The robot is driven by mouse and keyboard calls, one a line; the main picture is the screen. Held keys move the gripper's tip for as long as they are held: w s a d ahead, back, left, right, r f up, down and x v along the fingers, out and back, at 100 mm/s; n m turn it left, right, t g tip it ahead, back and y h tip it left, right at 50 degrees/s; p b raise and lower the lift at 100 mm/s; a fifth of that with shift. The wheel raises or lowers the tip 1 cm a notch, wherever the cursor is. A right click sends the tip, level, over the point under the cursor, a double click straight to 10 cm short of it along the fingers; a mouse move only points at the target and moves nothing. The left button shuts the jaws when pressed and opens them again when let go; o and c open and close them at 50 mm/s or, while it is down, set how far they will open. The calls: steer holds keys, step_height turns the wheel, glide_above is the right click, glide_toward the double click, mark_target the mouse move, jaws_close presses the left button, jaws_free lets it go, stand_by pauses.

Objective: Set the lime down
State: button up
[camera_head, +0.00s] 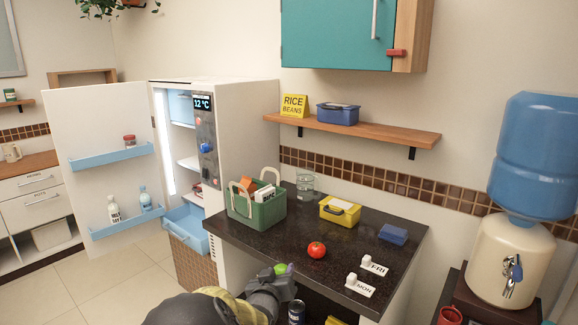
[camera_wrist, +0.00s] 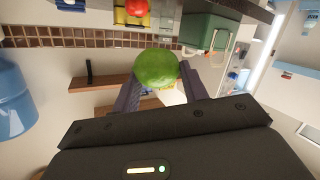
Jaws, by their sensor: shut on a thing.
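The lime (camera_head: 281,269) is green and round. My gripper (camera_head: 276,279) is shut on it, in front of the dark counter's (camera_head: 240,238) near edge in the head view. The wrist view shows the lime (camera_wrist: 156,68) large between the two dark fingers (camera_wrist: 160,84). I cannot tell from these views how high it is above the counter. My arm hides part of the floor and the space below.
On the counter are a green caddy (camera_head: 257,213), a yellow box (camera_head: 340,210), a tomato (camera_head: 317,250), a blue box (camera_head: 393,234) and white FRI (camera_head: 374,265) and MON (camera_head: 360,286) tags. The fridge (camera_head: 240,140) stands open. Bare counter lies left of the tomato.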

steer(key=shift+s+d, duration=0.15)
steer(key=shift+d, duration=0.3)
steer(key=d+f+p, duration=0.4)
steer(key=d+f, duration=0.5)
steer(key=d, duration=0.2)
steer(key=s+d+f+n+y+p, duration=0.2)
steer(key=s+d+f+y+p, duration=0.1)
steer(key=s+d+f, duration=0.3)
step_height(320, 180, down, 3)
steer(key=shift+s+r, duration=0.1)
steer(key=shift+s, duration=0.9)
steer(key=s+f, duration=0.4)
steer(key=f, duration=0.1)
steer(key=shift+s+f, duration=0.2)
steer(key=shift+f, duration=0.1)
